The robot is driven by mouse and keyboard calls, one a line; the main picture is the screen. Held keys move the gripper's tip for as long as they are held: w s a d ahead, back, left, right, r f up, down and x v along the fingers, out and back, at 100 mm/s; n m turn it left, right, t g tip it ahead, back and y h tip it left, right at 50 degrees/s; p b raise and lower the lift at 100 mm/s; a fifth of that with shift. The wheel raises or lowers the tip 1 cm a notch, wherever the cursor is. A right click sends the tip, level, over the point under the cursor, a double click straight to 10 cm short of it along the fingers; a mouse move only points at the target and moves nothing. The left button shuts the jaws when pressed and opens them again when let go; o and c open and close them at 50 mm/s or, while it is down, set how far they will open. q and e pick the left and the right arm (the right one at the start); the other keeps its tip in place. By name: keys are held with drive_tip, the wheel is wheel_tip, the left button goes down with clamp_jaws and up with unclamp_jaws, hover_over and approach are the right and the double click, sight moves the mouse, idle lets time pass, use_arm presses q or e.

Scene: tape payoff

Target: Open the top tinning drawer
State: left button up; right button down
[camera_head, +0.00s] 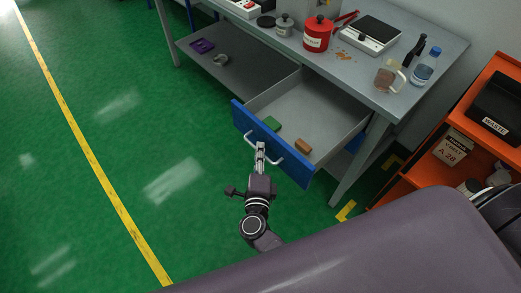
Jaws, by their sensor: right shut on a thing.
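The drawer (310,112) under the workbench is pulled well out, with its grey inside showing. Its blue front (296,169) faces me and has a light bar handle (276,159). My right gripper (261,149) is shut on the handle near the middle of the blue front. A green block (271,124) and a brown block (303,146) lie in the drawer near its front. My left gripper is not in view.
The grey bench top (340,70) holds a red pot (317,34), a scale (369,34), a jug (388,76) and bottles. An orange shelf unit (432,172) with a waste bin (497,108) stands at the right. The green floor at the left is clear.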

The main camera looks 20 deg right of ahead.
drive_tip(key=c, duration=2.4)
unclamp_jaws()
drive_tip(key=shift+s, duration=0.1)
drive_tip(key=v, duration=0.7)
drive_tip(key=shift+s+a, duration=0.1)
drive_tip(key=shift+s, duration=0.05)
